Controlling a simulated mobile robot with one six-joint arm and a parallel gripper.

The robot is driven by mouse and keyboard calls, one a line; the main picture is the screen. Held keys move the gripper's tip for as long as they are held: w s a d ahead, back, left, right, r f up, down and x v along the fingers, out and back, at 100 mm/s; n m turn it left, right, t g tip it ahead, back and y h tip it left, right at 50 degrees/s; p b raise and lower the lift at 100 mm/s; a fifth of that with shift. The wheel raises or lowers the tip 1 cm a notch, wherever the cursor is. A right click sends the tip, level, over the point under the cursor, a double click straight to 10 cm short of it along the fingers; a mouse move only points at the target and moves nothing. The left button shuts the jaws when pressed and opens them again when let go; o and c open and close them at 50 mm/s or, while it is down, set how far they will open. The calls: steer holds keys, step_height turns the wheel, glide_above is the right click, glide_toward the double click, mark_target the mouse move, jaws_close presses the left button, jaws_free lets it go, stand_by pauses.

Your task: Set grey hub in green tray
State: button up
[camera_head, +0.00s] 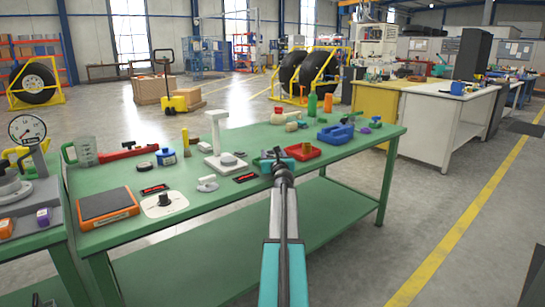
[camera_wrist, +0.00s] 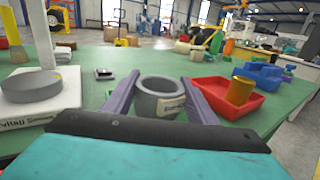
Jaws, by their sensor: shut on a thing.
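The grey hub (camera_wrist: 160,100) is a short, hollow grey cylinder with a pale label. In the wrist view it sits between the two fingers of my gripper (camera_wrist: 160,104), which is shut on it. In the head view my gripper (camera_head: 277,158) is over the front part of the green bench (camera_head: 330,165), and the hub is mostly hidden there.
A white stand (camera_head: 217,140) with a grey disc (camera_wrist: 32,86) is left of my gripper. A blue object (camera_head: 336,133), a green bottle (camera_head: 312,105) and several small items stand right and behind. An orange scale (camera_head: 107,206) lies at left. Bare bench shows near the front right.

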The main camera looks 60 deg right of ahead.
steer(key=o, duration=1.3)
steer(key=shift+f, duration=0.1)
steer(key=shift+o, duration=0.2)
steer(key=shift+s, duration=0.1)
steer(key=shift+s+a, duration=0.3)
steer(key=shift+a, duration=0.2)
steer(key=shift+p+v, duration=0.75)
steer(key=shift+v, duration=4.65)
